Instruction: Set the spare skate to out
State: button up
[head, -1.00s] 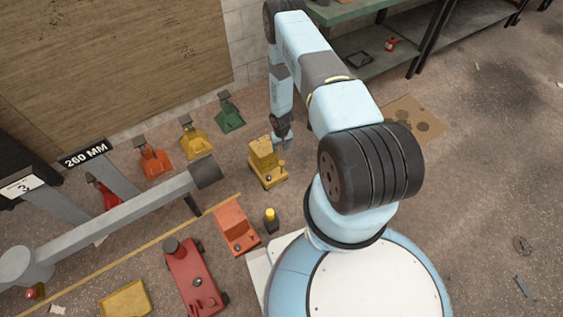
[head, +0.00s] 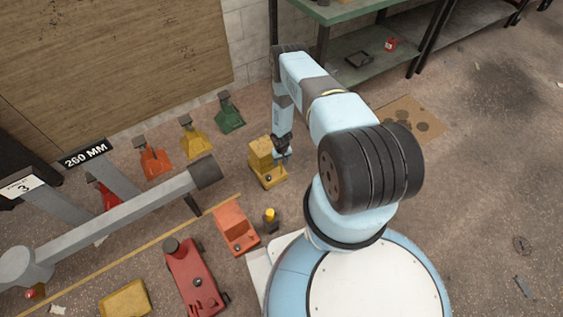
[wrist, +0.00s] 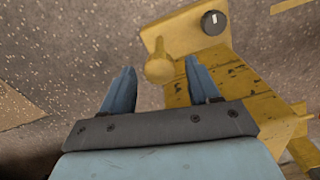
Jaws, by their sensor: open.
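A yellow block-shaped unit (head: 264,171), which I take to be the spare skate, stands on the floor left of my arm. In the wrist view its yellow body (wrist: 205,88) carries a black round knob with a white mark (wrist: 213,22) and a round-ended yellow lever (wrist: 160,69). My gripper (head: 281,157) is at the right side of this unit and hides the lever in the head view. In the wrist view my gripper (wrist: 160,67) is open, with the lever's round end appearing between its fingertips. I cannot tell whether the fingers touch it.
An orange block (head: 236,228) and a small yellow-topped post (head: 270,216) are nearer me. A red wheeled unit (head: 190,279) and a yellow tray (head: 125,300) lie lower left. Green (head: 230,115), yellow (head: 195,140) and orange (head: 152,160) stands line the wall. A grey beam (head: 120,220) crosses left.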

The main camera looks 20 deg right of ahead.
jog(key=shift+f, duration=0.25)
jog(key=shift+c, duration=0.2)
grip_shut()
dwell(0.3)
